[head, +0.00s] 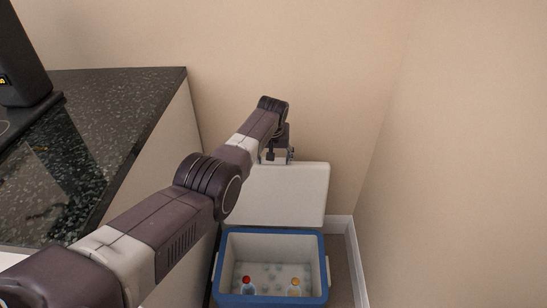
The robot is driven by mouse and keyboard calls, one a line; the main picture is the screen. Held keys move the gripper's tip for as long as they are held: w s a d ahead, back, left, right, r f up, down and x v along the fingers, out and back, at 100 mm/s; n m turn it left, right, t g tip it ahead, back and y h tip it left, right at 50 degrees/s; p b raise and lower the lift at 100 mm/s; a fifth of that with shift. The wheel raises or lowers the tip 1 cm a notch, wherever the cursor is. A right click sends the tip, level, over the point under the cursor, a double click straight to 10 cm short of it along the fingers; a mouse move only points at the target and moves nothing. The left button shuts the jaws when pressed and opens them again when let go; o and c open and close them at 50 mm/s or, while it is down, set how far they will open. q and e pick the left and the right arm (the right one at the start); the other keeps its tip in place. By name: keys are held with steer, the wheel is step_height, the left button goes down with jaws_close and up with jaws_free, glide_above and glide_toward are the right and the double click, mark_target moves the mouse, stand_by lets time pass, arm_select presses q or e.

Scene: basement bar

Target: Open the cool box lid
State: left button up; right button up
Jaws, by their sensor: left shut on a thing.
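The cool box (323,238) is blue with a white inside and stands on the floor near the back wall. Its white lid (290,195) is raised and tilted up at the back of the box. My left gripper (277,158) is at the lid's top edge and shut on it; its fingertips are partly hidden by the wrist. Inside the box are a bottle with a red cap (246,281) and one with an orange cap (294,284). My right gripper is not in view.
A dark speckled counter (120,105) stands on the left, with a black appliance (22,60) on it. Floor room is narrow.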

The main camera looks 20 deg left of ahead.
arm_select(q)
steer(key=shift+w+a+r, duration=0.1)
steer(key=shift+w+r, duration=0.2)
steer(key=shift+r, duration=0.1)
steer(key=o, duration=1.7)
steer(key=shift+s, duration=0.15)
steer(key=shift+f, duration=0.2)
steer(key=shift+v, duration=6.05)
steer(key=shift+s, duration=0.1)
